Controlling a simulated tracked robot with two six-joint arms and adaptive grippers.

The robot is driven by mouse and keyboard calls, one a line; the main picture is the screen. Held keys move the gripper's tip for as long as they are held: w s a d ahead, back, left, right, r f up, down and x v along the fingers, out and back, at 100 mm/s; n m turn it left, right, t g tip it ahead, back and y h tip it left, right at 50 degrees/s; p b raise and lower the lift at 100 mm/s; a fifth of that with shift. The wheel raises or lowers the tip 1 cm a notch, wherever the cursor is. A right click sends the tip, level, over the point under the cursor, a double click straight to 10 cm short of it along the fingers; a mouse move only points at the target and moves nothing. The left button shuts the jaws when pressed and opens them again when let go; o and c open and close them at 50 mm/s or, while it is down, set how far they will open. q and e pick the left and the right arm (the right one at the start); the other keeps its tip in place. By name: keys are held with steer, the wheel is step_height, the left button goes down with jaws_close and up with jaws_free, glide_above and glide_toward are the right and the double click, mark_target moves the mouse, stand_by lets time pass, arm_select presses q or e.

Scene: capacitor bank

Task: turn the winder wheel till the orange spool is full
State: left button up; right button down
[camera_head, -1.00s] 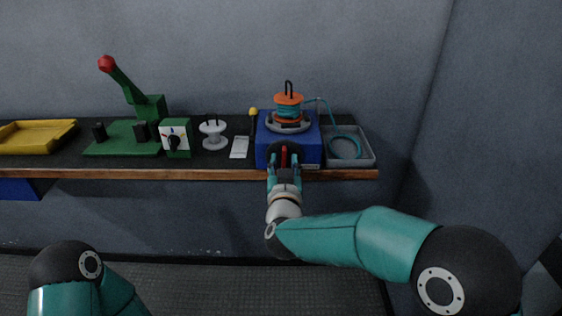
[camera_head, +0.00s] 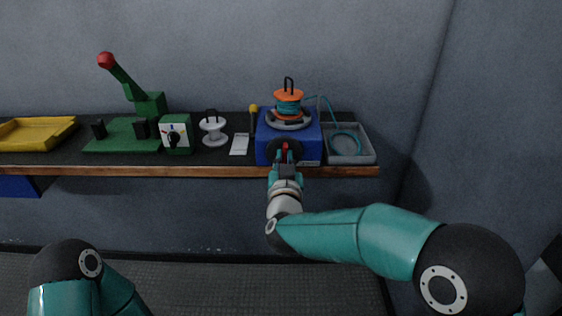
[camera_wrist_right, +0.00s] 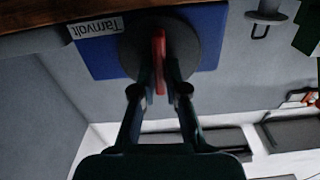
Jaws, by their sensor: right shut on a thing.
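The blue winder (camera_head: 311,142) stands near the right end of the bench. The orange spool (camera_head: 288,94) sits upright on its grey ring on top, with teal cable wound round its middle. The dark winder wheel (camera_head: 292,148) is on the winder's front; a red grip bar crosses it. In the right wrist view the dark wheel (camera_wrist_right: 190,45) and red bar (camera_wrist_right: 159,60) show close up. My right gripper (camera_head: 286,166) is shut on the red bar, its fingers on either side (camera_wrist_right: 160,85). My left gripper is not in view; only part of my left arm shows.
A grey tray (camera_head: 366,158) with a teal cable coil (camera_head: 345,146) stands right of the winder. To its left are a white card (camera_head: 239,145), a white spool (camera_head: 212,130), a dial box (camera_head: 176,134), a green lever press (camera_head: 120,138) and a yellow tray (camera_head: 38,133).

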steer(key=shift+f+m+b, duration=0.2)
steer(key=shift+m+b, duration=0.3)
steer(key=shift+b, duration=0.15)
steer(key=m+b, duration=0.4)
steer(key=m, duration=0.1)
steer(key=m+b, duration=0.5)
steer(key=f+m+b, duration=0.1)
steer(key=m+b, duration=0.4)
steer(key=m, duration=0.1)
steer(key=shift+d, duration=0.3)
steer(key=shift+m, duration=0.3)
steer(key=c, duration=1.2)
jaws_free()
steer(key=shift+d+r, duration=0.1)
steer(key=shift+r, duration=0.05)
steer(key=shift+r, duration=0.15)
steer(key=s, duration=1.2)
